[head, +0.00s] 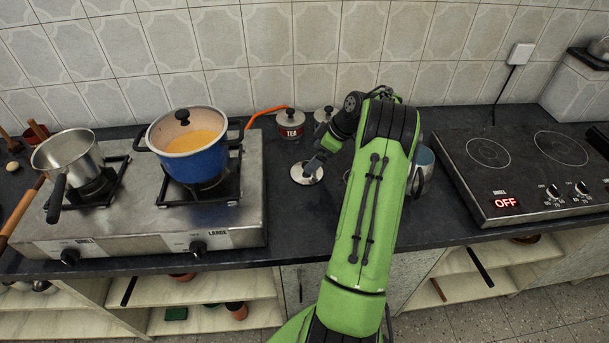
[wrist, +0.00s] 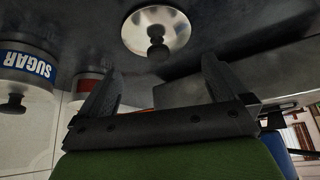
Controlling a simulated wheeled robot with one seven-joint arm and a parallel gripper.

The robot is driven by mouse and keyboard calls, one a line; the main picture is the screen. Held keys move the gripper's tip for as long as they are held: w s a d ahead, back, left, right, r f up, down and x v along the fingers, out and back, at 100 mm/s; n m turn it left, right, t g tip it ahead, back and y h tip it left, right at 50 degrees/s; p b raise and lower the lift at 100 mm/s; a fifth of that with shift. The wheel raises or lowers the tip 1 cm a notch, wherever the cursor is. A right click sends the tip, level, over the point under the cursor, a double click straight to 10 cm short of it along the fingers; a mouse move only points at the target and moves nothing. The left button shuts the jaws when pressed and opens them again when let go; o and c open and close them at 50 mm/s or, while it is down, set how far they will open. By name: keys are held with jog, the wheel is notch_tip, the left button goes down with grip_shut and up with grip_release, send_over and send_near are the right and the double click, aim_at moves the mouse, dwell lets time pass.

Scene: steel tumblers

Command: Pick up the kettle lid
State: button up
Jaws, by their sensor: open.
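The kettle lid (head: 306,174) is a shiny round steel disc with a dark knob, lying flat on the dark counter to the right of the gas stove. In the wrist view the lid (wrist: 150,24) is at the top centre, knob toward the camera. My gripper (head: 316,163) is just above the lid at its right side and partly covers it. In the wrist view the gripper (wrist: 160,74) is open, with nothing between its fingers and the lid beyond the fingertips.
A TEA canister (head: 290,123) stands behind the lid, with another canister (head: 325,115) beside it. A SUGAR canister (wrist: 25,68) shows in the wrist view. A blue pot (head: 192,148) and a saucepan (head: 68,160) sit on the gas stove (head: 140,218). An electric hob (head: 520,170) is right.

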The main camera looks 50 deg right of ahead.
jog(key=b+x, duration=0.1)
jog(key=x, duration=0.5)
jog(key=shift+d+f, duration=0.1)
jog(key=shift+f, duration=0.1)
jog(key=shift+r, duration=0.1)
jog(key=shift+c, duration=0.5)
